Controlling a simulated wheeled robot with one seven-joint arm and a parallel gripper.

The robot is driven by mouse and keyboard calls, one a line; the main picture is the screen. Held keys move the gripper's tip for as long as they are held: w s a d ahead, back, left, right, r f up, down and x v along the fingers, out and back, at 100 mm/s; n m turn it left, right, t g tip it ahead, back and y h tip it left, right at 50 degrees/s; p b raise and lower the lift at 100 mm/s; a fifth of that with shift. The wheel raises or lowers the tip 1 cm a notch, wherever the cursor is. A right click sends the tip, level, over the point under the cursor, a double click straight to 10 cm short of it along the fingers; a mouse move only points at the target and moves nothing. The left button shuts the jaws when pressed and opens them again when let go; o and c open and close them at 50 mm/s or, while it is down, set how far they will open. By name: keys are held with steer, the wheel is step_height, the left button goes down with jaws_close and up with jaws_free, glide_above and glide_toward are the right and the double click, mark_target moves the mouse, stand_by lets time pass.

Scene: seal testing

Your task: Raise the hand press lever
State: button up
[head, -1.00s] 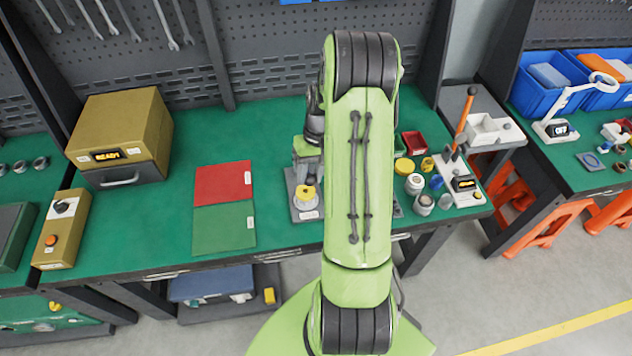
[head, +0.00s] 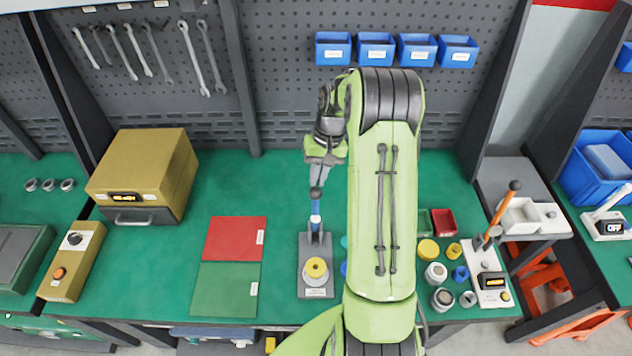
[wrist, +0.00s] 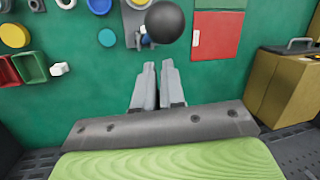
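The hand press (head: 314,285) stands on the green bench in the head view, with a grey base and a yellow round piece on it. Its blue lever (head: 315,210) rises from behind that piece and ends in a dark ball knob (head: 316,193). My gripper (head: 320,180) is just above and behind the knob, pointing down. In the wrist view, the dark ball (wrist: 165,21) lies beyond the fingertips (wrist: 158,64), not between them. The fingers are close together with nothing visible between them. Whether they touch the knob is not clear.
Red and green mats (head: 237,238) lie left of the press. A tester with an orange lever (head: 502,207), cups and small bins (head: 443,223) stand to the right. A gold box (head: 143,175) is at the left. My arm covers part of the bench.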

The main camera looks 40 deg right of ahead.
steer(key=o, duration=0.5)
steer(key=shift+s+a+r, duration=0.1)
steer(key=shift+s+r, duration=0.05)
steer(key=shift+s, duration=0.2)
steer(key=o, duration=0.4)
steer(key=shift+a, duration=0.25)
steer(key=shift+w, duration=0.2)
steer(key=shift+d, duration=0.1)
